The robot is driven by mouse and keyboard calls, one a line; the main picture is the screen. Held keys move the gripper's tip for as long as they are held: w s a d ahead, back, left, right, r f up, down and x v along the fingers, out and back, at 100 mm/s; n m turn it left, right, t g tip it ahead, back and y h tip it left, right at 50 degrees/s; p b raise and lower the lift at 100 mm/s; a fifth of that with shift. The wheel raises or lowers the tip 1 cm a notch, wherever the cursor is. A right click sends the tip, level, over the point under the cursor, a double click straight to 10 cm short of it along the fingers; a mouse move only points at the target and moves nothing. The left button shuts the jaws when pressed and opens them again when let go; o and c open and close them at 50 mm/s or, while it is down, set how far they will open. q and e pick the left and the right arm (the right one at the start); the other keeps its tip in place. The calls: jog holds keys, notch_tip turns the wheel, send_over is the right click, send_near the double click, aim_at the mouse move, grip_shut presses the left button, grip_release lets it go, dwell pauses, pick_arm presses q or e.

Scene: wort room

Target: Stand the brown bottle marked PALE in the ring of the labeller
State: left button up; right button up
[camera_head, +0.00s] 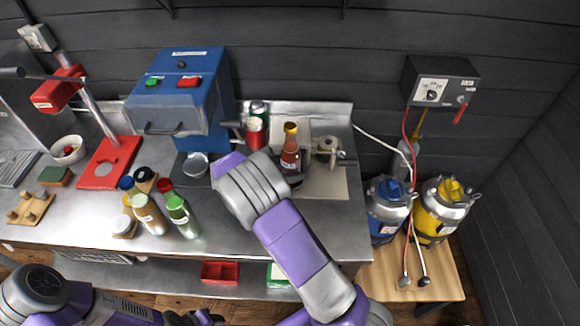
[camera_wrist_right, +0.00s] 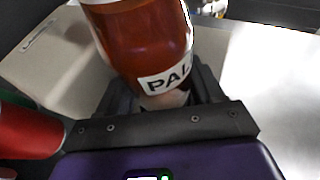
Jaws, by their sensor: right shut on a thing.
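The brown bottle marked PALE (camera_head: 290,155), with a yellow cap, stands about upright in my right gripper (camera_head: 291,180). In the right wrist view its label reads "PAL" (camera_wrist_right: 166,78), and the dark jaws (camera_wrist_right: 165,98) are shut around its lower part. My right arm hides part of the gripper in the head view. My left gripper (camera_head: 195,318) shows only in part at the bottom edge.
A red can (camera_head: 255,132) stands left of the bottle and also shows in the wrist view (camera_wrist_right: 28,132). A blue machine (camera_head: 180,90) stands at the back. Several bottles (camera_head: 182,212) stand at the left front. The steel bench (camera_head: 335,237) is clear at the right front.

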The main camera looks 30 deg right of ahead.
jog(key=shift+f, duration=0.1)
dwell(0.3)
jog(key=o, duration=1.7)
jog(key=shift+o, duration=0.2)
jog(key=p+v, duration=0.1)
jog(key=v, duration=0.6)
jog(key=shift+s+a, duration=0.1)
jog(key=shift+a, duration=0.25)
